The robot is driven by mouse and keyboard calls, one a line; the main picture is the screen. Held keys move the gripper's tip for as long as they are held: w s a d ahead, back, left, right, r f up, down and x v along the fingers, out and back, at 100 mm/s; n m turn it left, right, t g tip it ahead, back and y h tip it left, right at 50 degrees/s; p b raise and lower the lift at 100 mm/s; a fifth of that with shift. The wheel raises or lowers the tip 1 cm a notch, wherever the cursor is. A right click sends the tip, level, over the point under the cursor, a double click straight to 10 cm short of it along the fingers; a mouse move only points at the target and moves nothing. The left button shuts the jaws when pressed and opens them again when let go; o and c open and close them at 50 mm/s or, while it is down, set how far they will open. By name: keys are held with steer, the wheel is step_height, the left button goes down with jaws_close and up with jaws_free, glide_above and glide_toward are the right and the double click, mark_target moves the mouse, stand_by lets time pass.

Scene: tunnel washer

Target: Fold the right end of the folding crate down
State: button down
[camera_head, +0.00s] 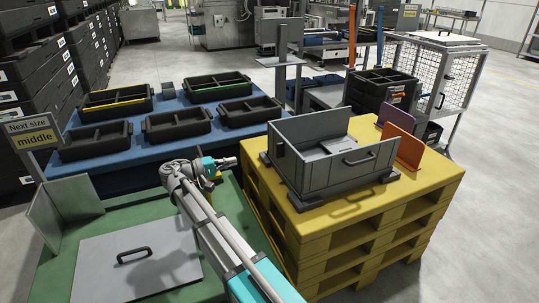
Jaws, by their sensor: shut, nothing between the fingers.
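The grey folding crate (350,172) stands on the yellow pallet stack right of centre. Its long back wall, left end and front wall with a dark handle stand upright. A lighter grey flat piece (338,145) shows inside; whether it is the right end or part of the floor I cannot tell. The right end's own position is not clear from here. My gripper (231,161) is shut and empty, left of the crate and apart from it, near the edge between the green and blue tables.
Orange (410,152) and purple (396,132) dividers stand right of the crate on the yellow pallets (420,187). Black trays (178,125) sit on the blue table. A grey lid (135,265) lies on the green table. A black crate (381,92) stands behind.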

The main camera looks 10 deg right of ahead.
mark_target(277, 151)
steer(key=shift+d, duration=0.15)
steer(key=x, duration=1.3)
steer(key=shift+d, duration=0.3)
steer(key=shift+w, duration=0.1)
